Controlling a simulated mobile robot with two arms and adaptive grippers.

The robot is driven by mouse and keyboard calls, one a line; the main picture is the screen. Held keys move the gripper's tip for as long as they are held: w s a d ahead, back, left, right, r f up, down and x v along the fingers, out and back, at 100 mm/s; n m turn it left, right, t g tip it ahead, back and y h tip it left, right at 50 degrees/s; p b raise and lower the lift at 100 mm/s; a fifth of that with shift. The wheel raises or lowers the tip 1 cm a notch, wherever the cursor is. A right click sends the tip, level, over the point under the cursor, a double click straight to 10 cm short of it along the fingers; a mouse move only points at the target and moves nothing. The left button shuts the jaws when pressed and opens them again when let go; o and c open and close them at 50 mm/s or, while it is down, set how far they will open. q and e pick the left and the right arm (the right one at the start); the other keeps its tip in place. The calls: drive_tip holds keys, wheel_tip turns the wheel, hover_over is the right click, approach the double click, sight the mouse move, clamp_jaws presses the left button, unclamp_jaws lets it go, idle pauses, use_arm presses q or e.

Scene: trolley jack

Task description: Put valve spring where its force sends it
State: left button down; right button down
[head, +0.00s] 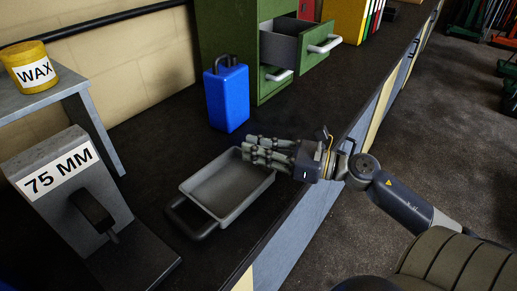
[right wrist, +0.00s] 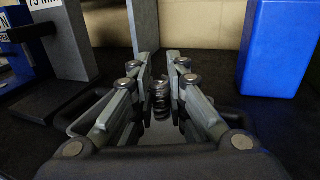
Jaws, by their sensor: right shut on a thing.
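The valve spring (right wrist: 160,98), a small dark metal coil, is upright between the fingers of my right gripper (right wrist: 160,72) in the right wrist view. The gripper is shut on it. In the head view my right gripper (head: 254,152) is above the far right end of a grey tray (head: 222,184), and the spring is hidden there by the fingers. A grey stand (head: 67,182) labelled "75 MM", with a black lever, is at the left. Its label also shows at the top left of the right wrist view. My left gripper is not in view.
A blue case (head: 227,98) stands behind the tray. A green cabinet (head: 225,32) with an open grey drawer (head: 291,47) is behind it. A yellow "WAX" tin (head: 30,70) is on a grey shelf (head: 72,85) at the left. Bare dark bench lies between stand and case.

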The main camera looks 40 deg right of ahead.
drive_tip(key=w+d+f+p, duration=0.1)
drive_tip(key=w+d+f, duration=0.2)
drive_tip(key=shift+w+d+f, duration=0.15)
drive_tip(key=shift+d+f, duration=0.05)
drive_tip(key=shift+f, duration=0.3)
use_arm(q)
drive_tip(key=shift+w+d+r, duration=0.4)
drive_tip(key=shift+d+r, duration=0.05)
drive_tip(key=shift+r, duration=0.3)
use_arm(e)
drive_tip(key=shift+f, duration=0.3)
drive_tip(key=c, duration=1.6)
unclamp_jaws()
drive_tip(key=shift+r, duration=0.1)
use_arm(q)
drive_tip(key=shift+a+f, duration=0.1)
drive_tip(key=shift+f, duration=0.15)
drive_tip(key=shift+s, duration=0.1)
